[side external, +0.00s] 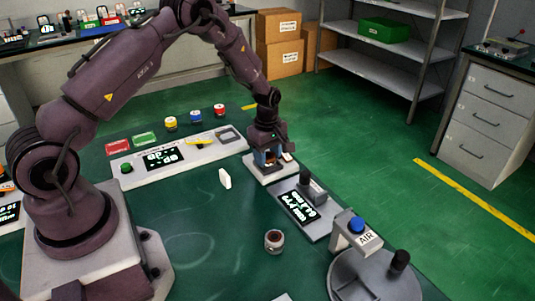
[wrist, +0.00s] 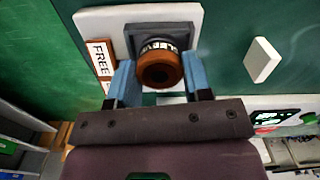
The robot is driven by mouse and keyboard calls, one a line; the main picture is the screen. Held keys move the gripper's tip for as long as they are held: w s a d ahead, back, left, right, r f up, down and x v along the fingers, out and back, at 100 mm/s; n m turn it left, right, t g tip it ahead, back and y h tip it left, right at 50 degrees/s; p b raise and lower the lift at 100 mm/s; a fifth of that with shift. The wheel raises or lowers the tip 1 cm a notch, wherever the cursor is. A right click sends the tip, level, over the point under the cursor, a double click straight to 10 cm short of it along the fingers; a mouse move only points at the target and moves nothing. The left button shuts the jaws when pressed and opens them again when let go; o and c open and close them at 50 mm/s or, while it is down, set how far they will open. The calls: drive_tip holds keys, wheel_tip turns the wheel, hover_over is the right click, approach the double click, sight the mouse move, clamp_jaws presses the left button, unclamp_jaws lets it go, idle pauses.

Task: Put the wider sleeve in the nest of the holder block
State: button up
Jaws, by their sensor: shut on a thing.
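My gripper (wrist: 159,70) is shut on a copper-brown sleeve (wrist: 161,72), with a blue finger on each side of it. The sleeve has a dark bore and a pale band with dark lettering. It is over the dark grey square nest (wrist: 133,36) of the white holder block (wrist: 95,20); I cannot tell whether it is seated or just above. In the side view my gripper (side external: 268,158) is low over the holder block (side external: 262,176) and mostly hides the sleeve. Another sleeve (side external: 274,241), pale with a dark reddish bore, stands apart on the green table. Which is wider is unclear.
A gauge with a display (side external: 303,207) stands close right of the holder block. An AIR stand (side external: 352,235) is at the front right. A small white plate (side external: 225,178) stands left of the block. A display panel (side external: 165,157) lies behind.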

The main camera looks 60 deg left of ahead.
drive_tip(key=shift+f, duration=0.15)
drive_tip(key=o, duration=1)
